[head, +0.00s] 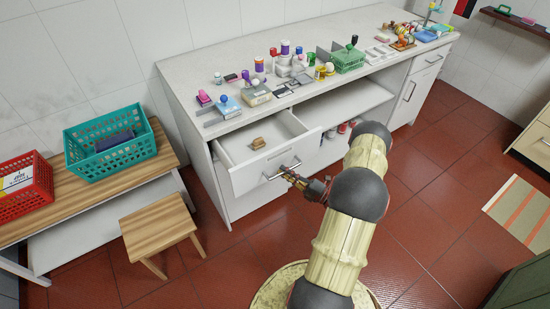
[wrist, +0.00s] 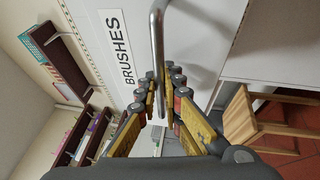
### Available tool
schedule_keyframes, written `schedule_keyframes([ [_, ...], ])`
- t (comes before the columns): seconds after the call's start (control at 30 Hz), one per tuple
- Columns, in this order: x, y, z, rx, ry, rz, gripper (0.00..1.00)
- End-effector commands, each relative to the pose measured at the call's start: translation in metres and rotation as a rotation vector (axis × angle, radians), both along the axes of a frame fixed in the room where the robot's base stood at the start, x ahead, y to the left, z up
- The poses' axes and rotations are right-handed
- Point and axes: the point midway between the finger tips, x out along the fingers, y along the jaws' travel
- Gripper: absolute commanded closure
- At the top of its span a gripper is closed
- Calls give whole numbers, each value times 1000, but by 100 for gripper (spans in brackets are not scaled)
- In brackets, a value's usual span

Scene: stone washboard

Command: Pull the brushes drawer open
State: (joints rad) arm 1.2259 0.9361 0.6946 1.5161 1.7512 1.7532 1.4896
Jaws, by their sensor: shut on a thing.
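The brushes drawer (head: 248,176) is the white drawer at the left end of the long white counter. It stands pulled out, with its inside showing from above. A small tan wooden object (head: 257,143) lies in it. In the wrist view the white drawer front carries a label reading BRUSHES (wrist: 118,48). Its metal bar handle (wrist: 157,40) runs between my fingers. My gripper (head: 288,171) is at the drawer front and shut on this handle; its yellow and black fingers also show in the wrist view (wrist: 160,88).
The counter top (head: 190,72) holds many small items and a green basket (head: 348,60). A wooden stool (head: 158,227) stands left of the drawer. A bench with a teal crate (head: 112,145) and a red crate (head: 25,192) is further left. Red floor is open in front.

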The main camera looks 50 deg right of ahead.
Motion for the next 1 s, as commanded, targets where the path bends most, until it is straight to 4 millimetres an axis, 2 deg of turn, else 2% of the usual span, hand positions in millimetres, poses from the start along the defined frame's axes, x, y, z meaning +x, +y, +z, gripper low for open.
schedule_keyframes([
  [0.1,-34,8,1,7,3,-5,100],
  [0.6,-170,40,0,3,1,-8,100],
  [0.8,-219,53,-1,3,1,-6,100],
  [1.0,-258,62,-1,2,1,-4,100],
])
